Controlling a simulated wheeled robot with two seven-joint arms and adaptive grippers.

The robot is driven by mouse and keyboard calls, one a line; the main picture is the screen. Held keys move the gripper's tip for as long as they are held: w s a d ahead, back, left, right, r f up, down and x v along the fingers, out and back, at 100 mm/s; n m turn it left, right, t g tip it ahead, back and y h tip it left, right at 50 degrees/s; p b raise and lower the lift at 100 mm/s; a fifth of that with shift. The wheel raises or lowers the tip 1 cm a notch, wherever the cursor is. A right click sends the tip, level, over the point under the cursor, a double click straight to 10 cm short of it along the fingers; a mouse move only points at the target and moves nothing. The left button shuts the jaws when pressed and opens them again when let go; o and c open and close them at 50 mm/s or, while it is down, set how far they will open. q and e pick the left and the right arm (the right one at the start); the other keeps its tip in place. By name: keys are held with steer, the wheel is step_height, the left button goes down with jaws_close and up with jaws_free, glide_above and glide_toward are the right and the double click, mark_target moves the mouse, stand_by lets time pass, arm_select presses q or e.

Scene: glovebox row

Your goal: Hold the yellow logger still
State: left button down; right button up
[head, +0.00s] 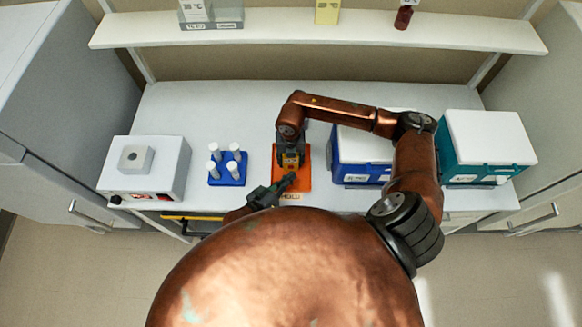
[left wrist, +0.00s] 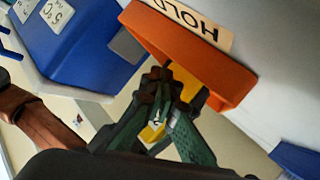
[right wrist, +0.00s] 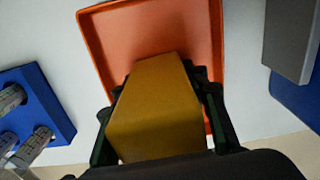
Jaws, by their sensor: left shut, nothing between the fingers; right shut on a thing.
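The yellow logger (right wrist: 155,105) is a block between the fingers of my right gripper (right wrist: 160,120), which is shut on it. In the head view the logger (head: 291,160) is mostly covered by that gripper, over the orange tray (head: 305,180) with its HOLD label. The tray (right wrist: 215,60) lies behind the logger in the right wrist view; I cannot tell whether they touch. My left gripper (head: 290,178) is shut and empty at the tray's front, close to the logger. In the left wrist view dark fingers overlap yellow parts near the tray rim (left wrist: 170,35); contact is unclear.
A blue rack (head: 227,180) with several white-capped tubes stands left of the tray, and a white device (head: 145,165) further left. A blue box (head: 362,172) with white lid and a teal box (head: 487,172) stand right. A shelf (head: 270,32) runs above the back.

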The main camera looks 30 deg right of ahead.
arm_select(q)
steer(key=shift+w, duration=0.1)
steer(key=shift+w+d, duration=0.2)
steer(key=shift+w, duration=0.05)
steer(key=shift+w+d, duration=0.25)
steer(key=shift+w, duration=0.2)
stand_by(1.1)
steer(key=shift+s+a, duration=0.5)
steer(key=shift+s, duration=0.35)
steer(key=shift+s+a, duration=0.4)
steer(key=shift+s, duration=0.35)
steer(key=shift+s+a, duration=0.35)
steer(key=shift+s, duration=0.35)
steer(key=shift+s+a, duration=0.4)
steer(key=shift+s, duration=0.35)
arm_select(e)
steer(key=o, duration=1.3)
